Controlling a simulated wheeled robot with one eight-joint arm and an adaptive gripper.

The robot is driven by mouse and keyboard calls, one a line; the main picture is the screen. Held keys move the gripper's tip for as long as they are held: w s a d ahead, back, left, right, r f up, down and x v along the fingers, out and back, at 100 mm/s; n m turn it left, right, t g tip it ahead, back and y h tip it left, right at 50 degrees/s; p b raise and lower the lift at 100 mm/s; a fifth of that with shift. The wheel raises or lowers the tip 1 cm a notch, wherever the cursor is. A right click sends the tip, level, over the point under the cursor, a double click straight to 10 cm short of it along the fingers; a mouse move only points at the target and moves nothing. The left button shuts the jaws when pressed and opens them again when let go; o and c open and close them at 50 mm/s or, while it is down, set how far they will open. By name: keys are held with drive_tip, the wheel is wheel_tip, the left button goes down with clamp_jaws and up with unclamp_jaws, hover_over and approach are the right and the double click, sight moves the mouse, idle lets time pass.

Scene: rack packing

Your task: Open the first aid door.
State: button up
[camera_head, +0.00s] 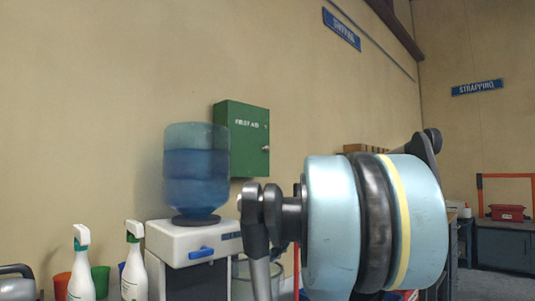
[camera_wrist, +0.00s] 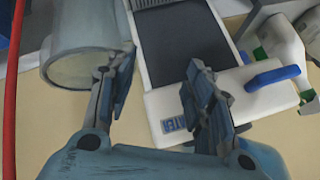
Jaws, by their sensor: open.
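The green first aid cabinet (camera_head: 248,135) hangs on the beige wall in the head view, left of centre, above and behind the water cooler. Its lettered front looks shut. A small metal latch or handle (camera_head: 265,148) shows at the front's right side. My arm stands in front of the cabinet's lower right, clear of the lettering. In the wrist view my gripper (camera_wrist: 160,57) is open and empty, its two fingers spread apart over the water cooler. The cabinet does not show in the wrist view, and the gripper fingers are not clearly seen in the head view.
A water cooler (camera_head: 180,238) with a blue bottle (camera_head: 196,170) stands below the cabinet. Spray bottles (camera_head: 134,265) and coloured cups (camera_head: 100,279) stand to its left. A pale cylindrical container (camera_wrist: 85,35) and a red post (camera_wrist: 14,80) show in the wrist view.

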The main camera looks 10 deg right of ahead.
drive_tip(key=w+d+r+t+y, duration=0.2)
drive_tip(key=w+r, duration=0.6)
drive_tip(key=r, duration=0.3)
drive_tip(key=n+t+y, duration=0.2)
drive_tip(key=t, duration=0.5)
approach(268, 149)
drive_tip(key=x, duration=0.9)
drive_tip(key=shift+w+a, duration=0.15)
drive_tip(key=shift+w, duration=0.05)
clamp_jaws()
